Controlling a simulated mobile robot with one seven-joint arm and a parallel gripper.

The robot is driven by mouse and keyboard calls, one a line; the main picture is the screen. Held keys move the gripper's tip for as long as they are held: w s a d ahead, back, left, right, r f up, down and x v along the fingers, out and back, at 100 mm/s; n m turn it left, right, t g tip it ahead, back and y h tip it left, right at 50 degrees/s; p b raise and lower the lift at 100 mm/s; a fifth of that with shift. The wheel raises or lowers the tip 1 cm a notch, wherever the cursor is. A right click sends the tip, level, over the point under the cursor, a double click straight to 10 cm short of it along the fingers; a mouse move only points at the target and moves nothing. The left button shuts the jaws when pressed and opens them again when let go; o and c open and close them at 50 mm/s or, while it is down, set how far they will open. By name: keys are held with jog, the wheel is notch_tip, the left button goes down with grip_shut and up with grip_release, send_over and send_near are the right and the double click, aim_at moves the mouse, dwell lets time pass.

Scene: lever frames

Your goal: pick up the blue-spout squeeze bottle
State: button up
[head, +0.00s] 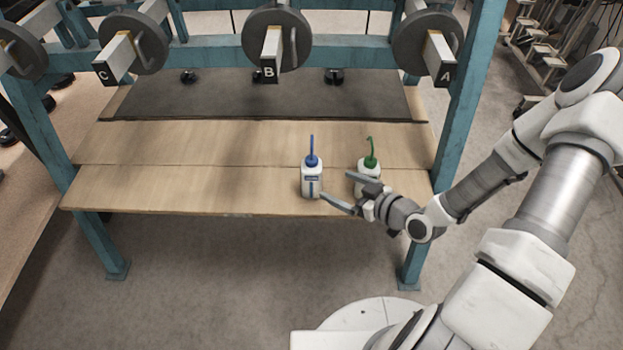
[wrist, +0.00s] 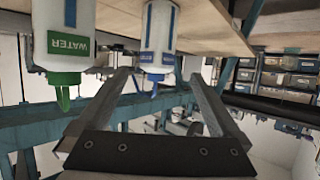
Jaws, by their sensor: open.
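The blue-spout squeeze bottle (head: 311,184) is white with a blue cap and stands upright on the wooden bench (head: 200,190), near its front edge. It also shows in the wrist view (wrist: 158,32), which is upside down, in line with the gap between my fingers. My gripper (head: 337,186) is open and empty, just right of this bottle in the head view. Its fingers (wrist: 159,76) point toward the bottle; I cannot tell whether they touch it. A green-spout bottle (head: 368,165), labelled WATER (wrist: 68,43), stands to the right, partly hidden behind my gripper.
The bench is clear to the left of the bottles. A dark mat (head: 260,97) covers its back. Grey round parts with arms marked C (head: 115,57), B (head: 272,55) and A (head: 438,58) hang above. A teal post (head: 466,95) stands at the right.

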aim_at(320, 178)
jog(key=b+x, duration=0.1)
jog(key=x, duration=0.6)
jog(key=shift+f+b, duration=0.1)
jog(key=shift+b, duration=0.25)
jog(key=shift+b+x, duration=1.25)
jog(key=shift+x, duration=1.4)
jog(key=shift+d+f, duration=0.2)
jog(key=shift+c, duration=0.3)
jog(key=shift+r, duration=0.1)
jog(key=c, duration=0.6)
